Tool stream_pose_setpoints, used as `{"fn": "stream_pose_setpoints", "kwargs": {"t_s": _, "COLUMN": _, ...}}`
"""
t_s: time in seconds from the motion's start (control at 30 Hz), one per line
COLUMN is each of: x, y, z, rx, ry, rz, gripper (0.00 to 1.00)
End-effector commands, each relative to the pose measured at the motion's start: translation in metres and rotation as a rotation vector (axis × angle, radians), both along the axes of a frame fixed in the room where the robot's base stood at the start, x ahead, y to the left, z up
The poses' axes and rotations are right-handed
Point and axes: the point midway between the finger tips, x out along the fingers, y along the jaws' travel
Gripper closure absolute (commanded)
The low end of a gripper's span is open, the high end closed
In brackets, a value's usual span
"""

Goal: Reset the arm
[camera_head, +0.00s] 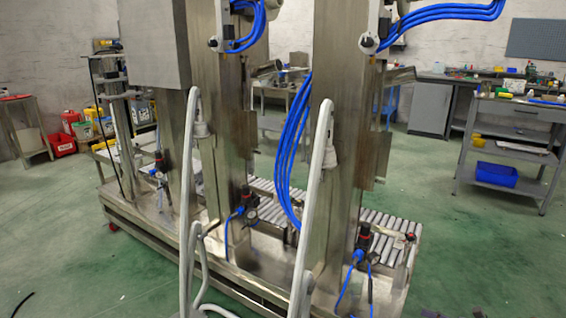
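My gripper is not in view, and I cannot make out my arm for certain. A steel machine with two upright columns, the left column (231,165) and the right column (346,140), fills the middle of the head view. Two light grey bent tubes, the left one (187,215) and the right one (306,225), rise in front of the columns. I cannot tell what their lower ends join.
A roller conveyor (385,240) runs along the machine's base. Blue hoses (292,150) hang by the right column. A workbench (515,108) with a blue bin (496,175) stands at right. Red bins (62,143) stand at left. Green floor (480,245) is open at right.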

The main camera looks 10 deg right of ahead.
Motion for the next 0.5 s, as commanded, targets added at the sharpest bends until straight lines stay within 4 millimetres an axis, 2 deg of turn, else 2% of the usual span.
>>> {"fn": "stream_pose_setpoints", "kwargs": {"t_s": 0.33, "x": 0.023, "y": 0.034, "z": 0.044, "rx": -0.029, "ry": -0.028, "rz": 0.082, "gripper": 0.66}}
{"fn": "stream_pose_setpoints", "kwargs": {"t_s": 0.5, "x": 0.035, "y": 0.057, "z": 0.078, "rx": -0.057, "ry": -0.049, "rz": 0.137, "gripper": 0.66}}
